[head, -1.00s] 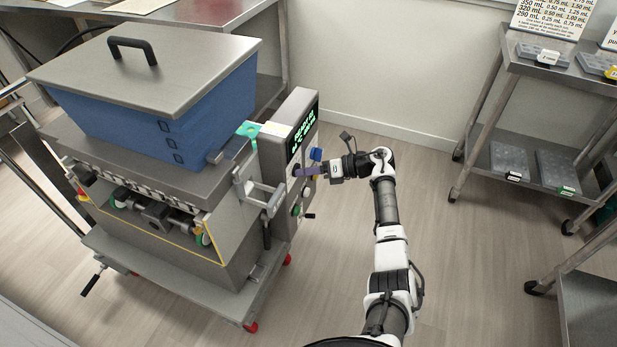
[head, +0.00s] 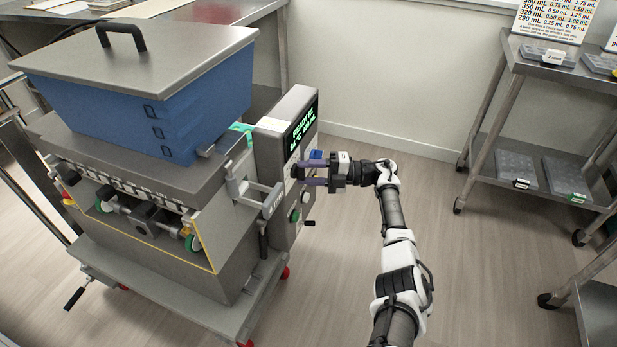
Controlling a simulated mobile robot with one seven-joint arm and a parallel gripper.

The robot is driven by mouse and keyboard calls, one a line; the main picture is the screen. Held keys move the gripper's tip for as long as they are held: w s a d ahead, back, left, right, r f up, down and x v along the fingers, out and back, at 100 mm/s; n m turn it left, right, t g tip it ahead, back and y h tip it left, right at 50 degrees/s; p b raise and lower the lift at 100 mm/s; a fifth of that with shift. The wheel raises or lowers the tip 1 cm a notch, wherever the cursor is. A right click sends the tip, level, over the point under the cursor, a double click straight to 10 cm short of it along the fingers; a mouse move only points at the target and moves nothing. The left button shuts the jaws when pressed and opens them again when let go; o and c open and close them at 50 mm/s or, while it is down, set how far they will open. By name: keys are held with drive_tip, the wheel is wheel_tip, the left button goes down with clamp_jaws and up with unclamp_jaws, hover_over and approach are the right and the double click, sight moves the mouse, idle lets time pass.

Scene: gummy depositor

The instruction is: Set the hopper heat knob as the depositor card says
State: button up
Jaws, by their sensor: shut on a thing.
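The depositor is a steel machine on a wheeled cart, with a blue hopper (head: 185,115) under a grey lid. Its control box (head: 283,140) has a lit green display (head: 303,128) whose first line seems to read "READY"; the rest is too small to read surely. My gripper (head: 301,172) is at the box's front face just below the display, with its purple fingers one above the other. They are shut on a knob (head: 295,171), which is small and mostly hidden. I cannot read its setting or markings. A pale label lies on top of the box, its text unreadable.
A green button (head: 294,215) and a small black lever (head: 308,223) sit lower on the box. A steel handle bracket (head: 262,195) juts out to the left of my gripper. A shelf cart (head: 535,190) with trays stands at right. The floor between is clear.

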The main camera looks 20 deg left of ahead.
drive_tip(key=shift+f+m+t+y, duration=0.15)
drive_tip(key=shift+m+y, duration=0.55)
drive_tip(key=shift+m, duration=1.2)
drive_tip(key=shift+f+m+t+y, duration=0.2)
drive_tip(key=shift+m+y, duration=0.5)
drive_tip(key=shift+m, duration=1.2)
drive_tip(key=shift+r, duration=0.15)
drive_tip(key=o, duration=1)
drive_tip(key=shift+b+v, duration=3)
drive_tip(key=shift+v, duration=3.9)
